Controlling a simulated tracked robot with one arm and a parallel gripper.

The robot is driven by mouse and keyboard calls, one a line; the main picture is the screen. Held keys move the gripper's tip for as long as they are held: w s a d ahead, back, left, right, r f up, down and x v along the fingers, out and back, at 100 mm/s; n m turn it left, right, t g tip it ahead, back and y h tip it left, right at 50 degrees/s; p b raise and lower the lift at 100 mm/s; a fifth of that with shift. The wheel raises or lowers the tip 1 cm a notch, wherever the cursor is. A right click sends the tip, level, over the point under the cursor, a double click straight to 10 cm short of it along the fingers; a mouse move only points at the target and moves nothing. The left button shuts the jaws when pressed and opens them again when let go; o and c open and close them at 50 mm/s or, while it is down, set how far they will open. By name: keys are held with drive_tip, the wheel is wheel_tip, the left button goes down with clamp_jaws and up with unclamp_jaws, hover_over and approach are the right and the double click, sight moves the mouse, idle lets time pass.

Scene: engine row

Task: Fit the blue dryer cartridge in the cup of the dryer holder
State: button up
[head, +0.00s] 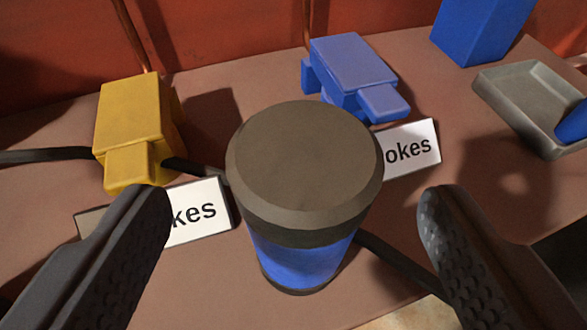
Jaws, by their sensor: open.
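The blue dryer cartridge (300,262) stands upright in the middle of the head view, with a wide dark grey-brown cap (303,160) on top. Its lower end rests on or just over the brown surface; its base is partly hidden by its own body. My gripper (300,210) is open, with one dark finger to the left of the cartridge and one to the right. There is a clear gap on both sides, and neither finger touches it. I cannot make out the dryer holder or its cup for certain in this view.
A yellow block-shaped part (130,120) with a black cable stands at left, a blue one (352,75) behind the cartridge. White labels (412,148) stand before them. A grey tray (530,95) and a blue block (482,28) are at right. A red wall (230,40) closes the back.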

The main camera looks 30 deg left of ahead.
sight(303, 144)
drive_tip(key=shift+b+x, duration=0.85)
drive_tip(key=shift+x, duration=2.5)
drive_tip(key=shift+w+d+r, duration=0.1)
drive_tip(key=shift+d, duration=0.05)
drive_tip(key=c, duration=1.2)
